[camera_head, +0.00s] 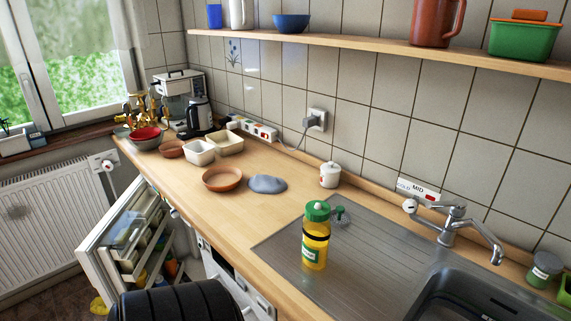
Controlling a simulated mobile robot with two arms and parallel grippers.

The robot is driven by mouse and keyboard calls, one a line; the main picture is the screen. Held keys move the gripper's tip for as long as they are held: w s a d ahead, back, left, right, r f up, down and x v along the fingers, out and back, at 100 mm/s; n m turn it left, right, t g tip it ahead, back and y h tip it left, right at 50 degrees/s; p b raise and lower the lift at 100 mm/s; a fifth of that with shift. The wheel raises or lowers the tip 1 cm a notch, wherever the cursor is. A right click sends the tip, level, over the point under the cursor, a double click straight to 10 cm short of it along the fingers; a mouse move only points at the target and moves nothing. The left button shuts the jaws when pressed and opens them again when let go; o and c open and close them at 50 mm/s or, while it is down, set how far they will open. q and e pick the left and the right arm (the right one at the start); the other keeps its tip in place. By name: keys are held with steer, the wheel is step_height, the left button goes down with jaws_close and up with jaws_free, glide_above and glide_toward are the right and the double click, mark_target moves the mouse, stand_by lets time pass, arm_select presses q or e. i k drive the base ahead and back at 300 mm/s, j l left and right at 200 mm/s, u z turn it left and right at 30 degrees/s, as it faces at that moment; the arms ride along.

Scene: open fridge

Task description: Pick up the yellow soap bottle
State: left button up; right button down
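The yellow soap bottle (315,248) stands upright on the grey metal drainboard (365,260), left of the sink. It has a green cap and a dark band around its upper part, with a green and white label lower down. A small green-topped item (340,214) stands just behind it to the right, partly hidden by the bottle. Neither of my grippers shows in the head view. A dark ribbed rounded shape fills the bottom left edge, and I cannot tell what it is.
The sink (475,300) and faucet (452,226) are on the right. The open fridge door (125,243) is lower left. A shelf (385,48) runs above.

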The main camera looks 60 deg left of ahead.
mark_target(316, 237)
steer(key=u, duration=1.7)
steer(key=z, duration=1.15)
steer(key=k+j+u, duration=0.25)
steer(key=j, duration=0.65)
steer(key=j+u, duration=0.25)
steer(key=j, duration=0.6)
steer(key=i, duration=0.3)
